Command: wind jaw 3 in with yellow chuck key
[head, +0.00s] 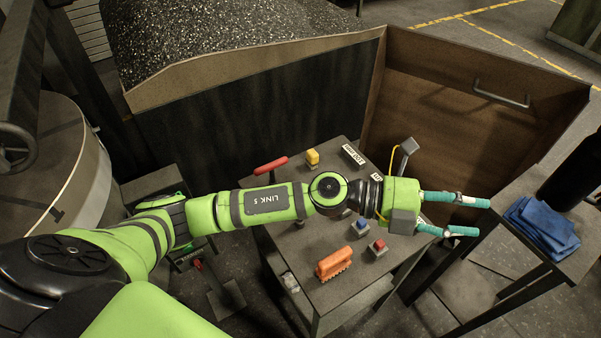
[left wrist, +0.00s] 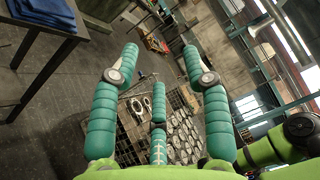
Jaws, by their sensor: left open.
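My left gripper (head: 483,217) reaches to the right past the small bench, with its teal fingers spread and nothing between them. Its fingers also show in the left wrist view (left wrist: 160,60), open and empty. A small yellow piece (head: 312,157) stands near the back of the bench, behind my left arm; I cannot tell whether it is the yellow chuck key. I cannot make out a chuck or jaw 3 in either view. My left arm hides the middle of the bench. My right gripper is not in view.
The bench top (head: 310,290) holds a red handle (head: 270,165), an orange brush-like block (head: 334,264), a blue button (head: 360,226) and a red one (head: 379,245). A blue cloth (head: 542,226) lies on the right table. A crate of round castings (left wrist: 178,135) shows below the fingers.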

